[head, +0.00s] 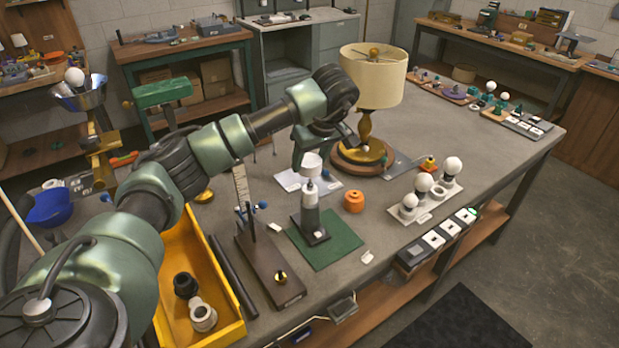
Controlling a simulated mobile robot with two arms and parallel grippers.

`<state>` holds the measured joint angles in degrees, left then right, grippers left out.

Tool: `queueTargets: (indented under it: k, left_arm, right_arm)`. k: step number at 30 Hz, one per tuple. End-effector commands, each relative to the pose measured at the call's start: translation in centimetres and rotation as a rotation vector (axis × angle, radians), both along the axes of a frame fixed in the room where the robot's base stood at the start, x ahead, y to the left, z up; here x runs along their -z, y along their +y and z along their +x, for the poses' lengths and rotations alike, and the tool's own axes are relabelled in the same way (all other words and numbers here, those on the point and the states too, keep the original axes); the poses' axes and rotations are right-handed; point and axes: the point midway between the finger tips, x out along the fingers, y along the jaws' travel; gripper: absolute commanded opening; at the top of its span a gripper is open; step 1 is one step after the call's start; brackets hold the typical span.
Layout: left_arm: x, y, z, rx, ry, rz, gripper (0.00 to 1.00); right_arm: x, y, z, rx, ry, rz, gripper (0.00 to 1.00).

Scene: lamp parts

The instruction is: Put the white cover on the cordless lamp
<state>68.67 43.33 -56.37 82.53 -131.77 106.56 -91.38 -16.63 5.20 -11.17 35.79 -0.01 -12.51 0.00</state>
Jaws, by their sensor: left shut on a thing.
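The cordless lamp (309,219) stands upright on a green mat (345,238) in the middle of the table. It has a black base, a grey body and a paler top. The white cover (312,164) is a small pale cylinder directly above the lamp's top. My left gripper (313,157) is shut on the cover and holds it roughly upright. The cover and lamp top look very close; I cannot tell whether they touch. The gripper hides part of the cover's upper side. My right gripper is not in view.
A large table lamp with a cream shade (374,77) stands just behind my left gripper. An orange spool (354,201) sits right of the cordless lamp. White bulbs (424,182) stand farther right. A dark stand (269,265) and a yellow tray (217,285) are to the left.

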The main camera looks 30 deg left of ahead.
Motion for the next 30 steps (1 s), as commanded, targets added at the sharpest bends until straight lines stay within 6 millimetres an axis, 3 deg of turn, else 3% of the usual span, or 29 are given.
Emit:
queueTargets:
  k: [3,7,17,29,30]
  left_arm:
    - [2.0,-0.1,0.0,0.001,0.002,-0.001,0.17]
    - [3.2,-0.1,0.0,0.001,0.0,-0.002,0.17]
    - [6.8,-0.1,-0.1,0.001,0.003,-0.002,0.17]
    - [7.6,-0.1,0.0,0.002,-0.001,-0.001,0.17]
    - [7.5,-0.1,0.0,0.002,-0.001,-0.002,0.63]
  right_arm:
    - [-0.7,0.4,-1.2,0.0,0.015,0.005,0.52]
    - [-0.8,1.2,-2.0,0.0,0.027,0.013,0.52]
    - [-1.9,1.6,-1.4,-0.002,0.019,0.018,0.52]
    - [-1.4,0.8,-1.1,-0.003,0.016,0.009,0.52]
    - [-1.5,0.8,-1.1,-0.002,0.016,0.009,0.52]
